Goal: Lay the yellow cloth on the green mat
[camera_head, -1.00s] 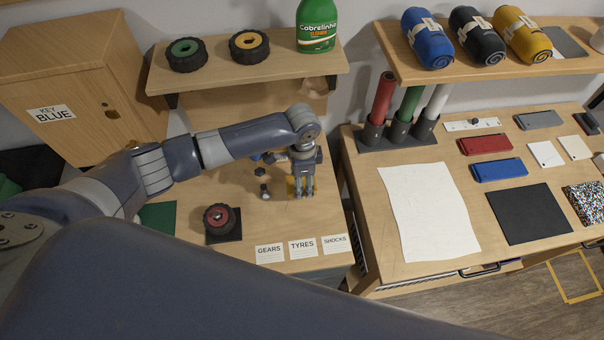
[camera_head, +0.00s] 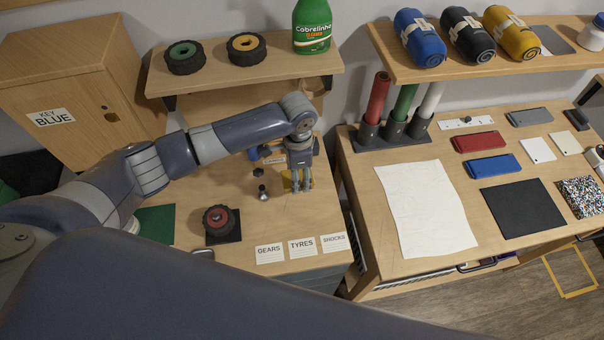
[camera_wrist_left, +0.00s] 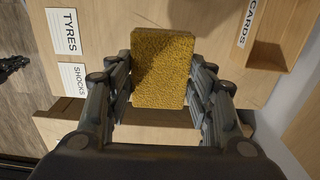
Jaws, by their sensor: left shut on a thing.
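The yellow cloth (camera_wrist_left: 163,68), a thick rough-textured block, stands between the two fingers of my left gripper (camera_wrist_left: 160,108) in the left wrist view. In the head view my left gripper (camera_head: 301,188) points down over the right part of the left bench, shut on the cloth (camera_head: 287,181), which is mostly hidden behind the fingers. I cannot tell whether the cloth touches the bench. The green mat (camera_head: 156,223) lies flat to the left on the same bench, partly covered by my left arm. My right gripper is not in view.
A wheel with a red hub (camera_head: 217,219) sits on a black pad between mat and gripper. Small dark parts (camera_head: 262,190) stand just left of the gripper. Labels (camera_head: 301,247) line the front edge. A shelf (camera_head: 250,72) with tyres and a green bottle (camera_head: 312,25) is behind.

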